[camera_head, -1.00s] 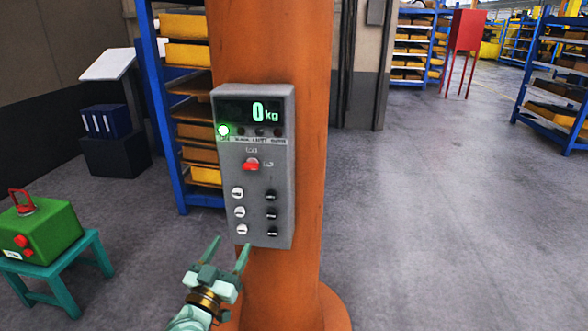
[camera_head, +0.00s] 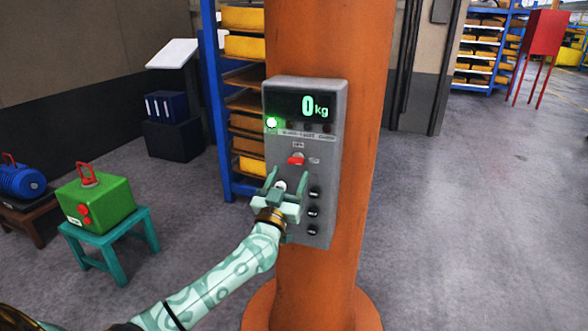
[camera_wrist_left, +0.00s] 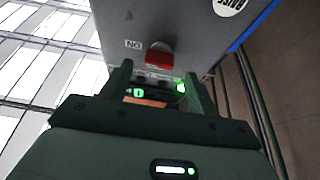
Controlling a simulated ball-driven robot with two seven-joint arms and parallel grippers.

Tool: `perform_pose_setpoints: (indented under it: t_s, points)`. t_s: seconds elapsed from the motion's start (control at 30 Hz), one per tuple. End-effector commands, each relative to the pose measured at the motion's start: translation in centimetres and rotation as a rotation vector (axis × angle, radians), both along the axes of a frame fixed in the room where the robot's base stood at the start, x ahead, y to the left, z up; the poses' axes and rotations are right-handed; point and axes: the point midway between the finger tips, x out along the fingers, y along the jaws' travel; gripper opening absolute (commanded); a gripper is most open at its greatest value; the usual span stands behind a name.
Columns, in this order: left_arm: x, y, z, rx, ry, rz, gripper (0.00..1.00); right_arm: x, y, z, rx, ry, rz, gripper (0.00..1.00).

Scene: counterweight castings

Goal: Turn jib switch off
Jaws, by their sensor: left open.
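The grey control box (camera_head: 335,170) is fixed to an orange column. Its red switch (camera_head: 296,159) sits at mid-height, with small labels above and to its right. I cannot tell clearly which label its handle points to. A green lamp (camera_head: 271,122) is lit, and the display (camera_head: 308,106) reads 0 kg. In the left wrist view the red switch (camera_wrist_left: 159,56) shows between and beyond the open fingers (camera_wrist_left: 158,78), with no visible contact. My right gripper is out of view.
The orange column (camera_head: 318,285) stands behind the box on a wide round foot. A green casting (camera_head: 110,205) rests on a teal stool (camera_head: 130,232) at left. A blue-framed rack (camera_head: 212,90) stands behind the column. The floor at right is clear.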

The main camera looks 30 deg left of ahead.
Motion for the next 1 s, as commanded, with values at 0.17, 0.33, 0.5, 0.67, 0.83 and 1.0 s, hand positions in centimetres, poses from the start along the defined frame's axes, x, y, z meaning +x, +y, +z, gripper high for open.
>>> perform_pose_setpoints:
  t_s: [0.17, 0.33, 0.5, 0.67, 0.83, 1.0]
  points:
    - [2.7, 0.6, 0.9, 0.000, 0.001, 0.000, 0.60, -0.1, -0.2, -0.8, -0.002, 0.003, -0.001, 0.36]
    - [3.8, 0.9, 1.5, 0.000, 0.001, 0.000, 0.60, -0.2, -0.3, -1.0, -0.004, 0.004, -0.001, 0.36]
    - [3.9, 0.9, 1.6, -0.001, 0.001, 0.000, 0.60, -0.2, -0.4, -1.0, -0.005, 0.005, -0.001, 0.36]
    - [3.8, 0.9, 1.6, -0.001, 0.001, 0.000, 0.43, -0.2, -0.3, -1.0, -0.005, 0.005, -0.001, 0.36]
    - [3.8, 0.9, 1.6, -0.001, 0.001, 0.000, 0.15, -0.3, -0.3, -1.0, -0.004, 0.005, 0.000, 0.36]
    - [3.8, 0.9, 1.6, -0.009, -0.001, -0.001, 0.15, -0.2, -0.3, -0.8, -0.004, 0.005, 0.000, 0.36]
